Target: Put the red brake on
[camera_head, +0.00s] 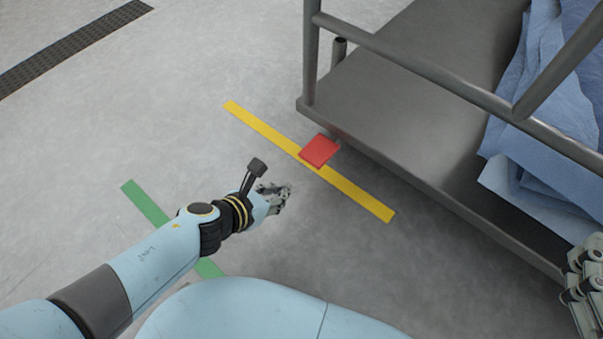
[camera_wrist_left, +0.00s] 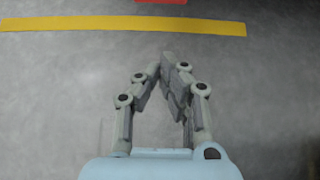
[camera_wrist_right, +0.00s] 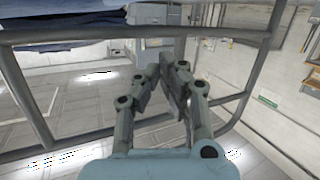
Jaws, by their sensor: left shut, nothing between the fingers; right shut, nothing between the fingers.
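The red brake (camera_head: 319,150) is a flat red pedal at the lower edge of the grey metal cart (camera_head: 400,110), above a yellow floor strip. Its edge also shows at the top of the left wrist view (camera_wrist_left: 160,2). My left gripper (camera_head: 287,192) is shut and empty, to the lower left of the red pedal and apart from it. In the left wrist view its fingertips (camera_wrist_left: 168,62) point toward the yellow strip and the pedal. My right gripper (camera_wrist_right: 166,62) is shut and empty, by the cart's rails; part of it shows at the head view's right edge.
The cart carries folded blue cloth (camera_head: 545,110) and has tubular rails (camera_head: 430,68). A yellow strip (camera_head: 360,193) and a green strip (camera_head: 145,203) mark the floor. A dark drain grate (camera_head: 70,45) lies at upper left. The floor left of the cart is clear.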

